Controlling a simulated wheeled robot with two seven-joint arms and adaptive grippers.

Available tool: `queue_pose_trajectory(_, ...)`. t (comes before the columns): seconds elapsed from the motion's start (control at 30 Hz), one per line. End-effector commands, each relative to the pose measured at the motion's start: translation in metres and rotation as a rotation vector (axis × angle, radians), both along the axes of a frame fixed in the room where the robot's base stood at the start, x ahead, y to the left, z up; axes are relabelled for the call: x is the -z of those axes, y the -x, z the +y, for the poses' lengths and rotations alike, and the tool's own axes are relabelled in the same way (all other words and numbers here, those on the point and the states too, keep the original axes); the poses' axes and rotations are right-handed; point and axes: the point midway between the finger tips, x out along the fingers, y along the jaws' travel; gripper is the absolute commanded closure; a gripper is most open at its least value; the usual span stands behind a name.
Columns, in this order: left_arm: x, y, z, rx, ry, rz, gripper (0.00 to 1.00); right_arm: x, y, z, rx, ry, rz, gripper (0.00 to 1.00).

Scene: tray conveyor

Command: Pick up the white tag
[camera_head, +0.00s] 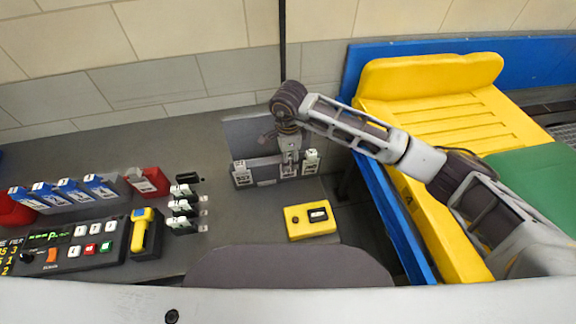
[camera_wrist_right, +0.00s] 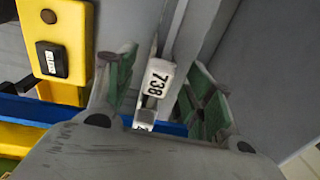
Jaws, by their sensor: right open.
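A white tag marked 738 (camera_wrist_right: 158,80) shows in the right wrist view between the two green-padded fingers of my right gripper (camera_wrist_right: 160,88). The fingers are apart, with gaps visible beside the tag. In the head view my right gripper (camera_head: 289,158) points down over the middle of a dark grey rack (camera_head: 265,172). A white tag (camera_head: 288,171) shows under it, partly covered by the gripper. Other white tags stand in the rack to its left (camera_head: 241,172) and right (camera_head: 311,158). My left gripper is not in view.
A yellow box with a button and small display (camera_head: 311,220) lies in front of the rack. Blue tags (camera_head: 72,188), a control panel (camera_head: 75,245) and black clips with white tags (camera_head: 183,208) stand left. A yellow tray (camera_head: 440,90) on a blue-sided conveyor (camera_head: 372,60) is right.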

Motion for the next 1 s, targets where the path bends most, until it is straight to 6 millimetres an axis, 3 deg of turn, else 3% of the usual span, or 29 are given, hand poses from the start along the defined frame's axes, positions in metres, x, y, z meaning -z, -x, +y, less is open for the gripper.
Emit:
queue_pose_trajectory(0.3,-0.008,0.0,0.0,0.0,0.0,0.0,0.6,0.024,-0.002,0.0,0.0,0.0,0.001,0.47)
queue_pose_trajectory(0.77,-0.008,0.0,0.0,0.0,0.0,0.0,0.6,0.025,-0.002,0.0,0.0,0.0,0.0,0.47)
queue_pose_trajectory(1.0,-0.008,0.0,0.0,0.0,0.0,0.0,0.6,0.025,-0.002,0.0,0.0,0.0,0.0,0.74)
